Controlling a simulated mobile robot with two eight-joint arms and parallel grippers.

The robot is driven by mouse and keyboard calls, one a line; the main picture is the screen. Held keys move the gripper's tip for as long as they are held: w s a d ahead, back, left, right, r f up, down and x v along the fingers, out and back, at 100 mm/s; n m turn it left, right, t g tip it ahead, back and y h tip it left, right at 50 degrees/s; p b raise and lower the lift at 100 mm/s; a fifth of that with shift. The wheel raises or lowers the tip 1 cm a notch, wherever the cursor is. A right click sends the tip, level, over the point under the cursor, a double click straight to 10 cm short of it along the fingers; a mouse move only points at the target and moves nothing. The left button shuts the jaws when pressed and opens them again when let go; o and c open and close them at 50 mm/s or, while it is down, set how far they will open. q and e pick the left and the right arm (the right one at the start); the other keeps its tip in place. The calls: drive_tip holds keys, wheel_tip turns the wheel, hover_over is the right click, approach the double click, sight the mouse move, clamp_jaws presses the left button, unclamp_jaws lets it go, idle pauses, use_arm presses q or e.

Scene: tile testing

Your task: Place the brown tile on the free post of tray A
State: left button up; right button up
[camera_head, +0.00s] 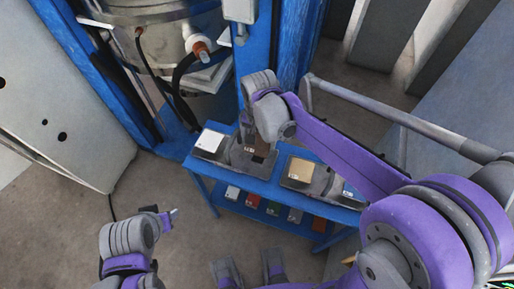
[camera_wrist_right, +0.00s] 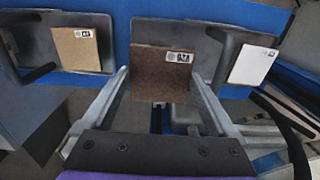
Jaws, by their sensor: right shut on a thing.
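The brown tile (camera_wrist_right: 163,70) is between the fingers of my right gripper (camera_wrist_right: 163,88), with a white label near its corner. In the head view my right gripper (camera_head: 252,138) holds the brown tile (camera_head: 258,151) at the right part of a grey tray (camera_head: 237,159), whose other part bears a white tile (camera_head: 209,141). The white tile (camera_wrist_right: 252,64) also shows in the wrist view. I cannot tell whether the brown tile touches a post; the post is hidden. Tray letters are unreadable. My left gripper (camera_head: 168,217) is low at left, away from the table; its jaw state is unclear.
A second grey tray with a tan tile (camera_head: 299,170) stands to the right on the blue table (camera_head: 268,187). Another tile (camera_head: 350,191) lies at the table's right end, partly behind my arm. Several coloured tiles sit on the lower shelf. A blue frame and metal machine (camera_head: 150,40) rise behind.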

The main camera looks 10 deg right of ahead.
sight(259, 153)
wheel_tip(259, 153, down, 3)
drive_tip(key=shift+s+r, duration=0.1)
drive_tip(key=shift+s, duration=0.05)
drive_tip(key=shift+f+b, duration=0.4)
drive_tip(key=shift+f, duration=1.7)
drive_tip(key=shift+f, duration=0.2)
drive_tip(key=o, duration=1.1)
drive_tip(key=shift+r, duration=0.15)
